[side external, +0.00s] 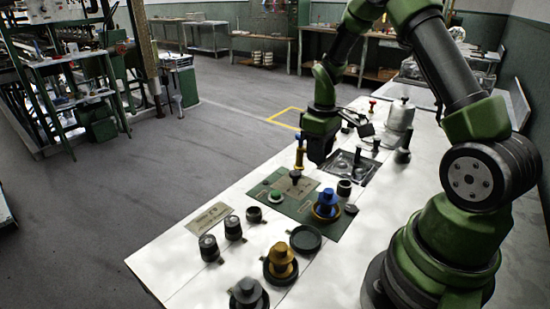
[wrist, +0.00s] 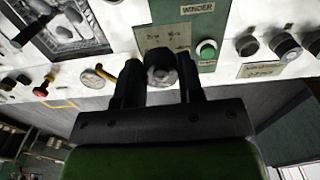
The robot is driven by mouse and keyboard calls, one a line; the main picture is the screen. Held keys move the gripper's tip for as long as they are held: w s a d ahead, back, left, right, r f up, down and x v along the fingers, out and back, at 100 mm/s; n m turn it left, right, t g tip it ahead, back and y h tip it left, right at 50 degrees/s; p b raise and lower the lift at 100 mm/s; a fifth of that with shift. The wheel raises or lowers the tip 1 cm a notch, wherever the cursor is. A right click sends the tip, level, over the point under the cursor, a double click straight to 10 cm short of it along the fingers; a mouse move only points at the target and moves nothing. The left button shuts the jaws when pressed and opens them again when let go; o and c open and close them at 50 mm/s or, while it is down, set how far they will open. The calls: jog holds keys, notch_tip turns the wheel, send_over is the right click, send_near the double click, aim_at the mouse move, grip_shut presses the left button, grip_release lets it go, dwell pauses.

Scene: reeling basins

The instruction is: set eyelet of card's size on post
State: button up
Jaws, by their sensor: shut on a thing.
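My gripper (wrist: 160,85) is shut on a small dark round piece with a paler rounded face (wrist: 161,70), which I take to be an eyelet. The fingers stand either side of it. A tan card (wrist: 165,37) with dark marks lies on that plate, just beyond the held piece in the wrist view. A small dark upright piece (side external: 295,177) shows at the card below the gripper; I cannot tell whether it is the post.
A green-topped knob (side external: 275,196) and a blue-and-yellow stacked piece (side external: 327,206) are on the plate. Several dark knobs (side external: 208,247), a yellow stepped piece (side external: 281,260) and an empty dark dish (side external: 306,239) stand nearer the front. A yellow upright (side external: 299,152) is close to my gripper.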

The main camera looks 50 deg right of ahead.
jog(key=shift+s+d+f+m, duration=0.5)
jog(key=shift+s+d+f, duration=0.65)
jog(key=shift+s+d, duration=0.15)
jog(key=shift+s+d+f+m, duration=0.5)
jog(key=shift+s+d+f, duration=0.65)
jog(key=shift+s, duration=0.25)
jog(key=shift+f, duration=0.15)
jog(key=shift+f, duration=0.4)
jog(key=shift+f, duration=0.8)
dwell(0.6)
jog(key=o, duration=1.5)
jog(key=shift+r, duration=0.1)
